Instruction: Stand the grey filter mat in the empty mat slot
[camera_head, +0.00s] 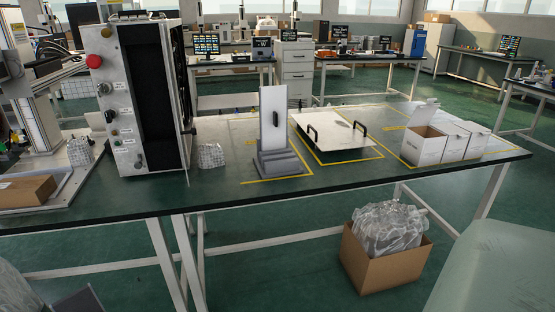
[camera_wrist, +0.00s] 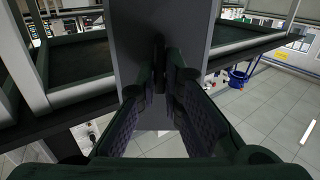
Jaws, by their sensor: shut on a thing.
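My gripper (camera_wrist: 162,82) shows in the wrist view, its dark fingers closed on the dark handle of a flat grey panel, which I take to be the grey filter mat (camera_wrist: 134,42). The panel is held clear of any stand there. In the head view my gripper is not clearly seen; a dark grey corner (camera_head: 80,302) at the bottom left may be the held mat. A grey slotted stand (camera_head: 279,166) on the bench holds an upright white panel (camera_head: 272,104) with a dark handle. The cabinet (camera_head: 122,120) at left has a tall, dark open front; slot details inside are too dark to tell.
A flat metal cover (camera_head: 338,142) with two black handles lies right of the stand. White boxes (camera_head: 424,146) stand at the bench's right end. A cardboard box (camera_head: 385,268) with clear wrapping is on the floor. A brown carton (camera_head: 25,191) lies at left. The bench front is mostly clear.

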